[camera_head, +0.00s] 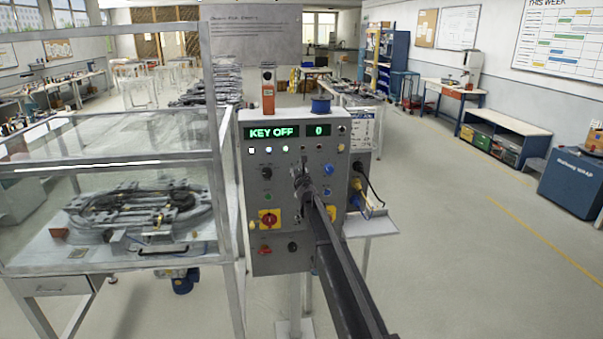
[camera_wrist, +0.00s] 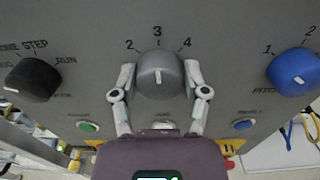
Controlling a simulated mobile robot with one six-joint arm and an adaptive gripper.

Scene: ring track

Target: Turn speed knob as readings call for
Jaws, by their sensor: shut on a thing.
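The grey speed knob (camera_wrist: 158,68) sits in the middle of the wrist view, under a scale showing 2, 3 and 4. A white line on its face points about at 3. My gripper (camera_wrist: 160,80) has one finger on each side of the knob and is shut on it. In the head view my gripper (camera_head: 301,187) is at the middle of the grey control panel (camera_head: 277,237) and hides the knob. The panel's left display (camera_head: 273,132) reads KEY OFF and its right display (camera_head: 318,130) reads 0.
A black STEP/RUN knob (camera_wrist: 32,79) is left of my gripper and a blue knob (camera_wrist: 293,72) is right. Green (camera_wrist: 88,126) and blue (camera_wrist: 243,124) buttons sit below. A clear-walled enclosure (camera_head: 110,165) holding the ring track (camera_head: 140,208) stands left of the panel.

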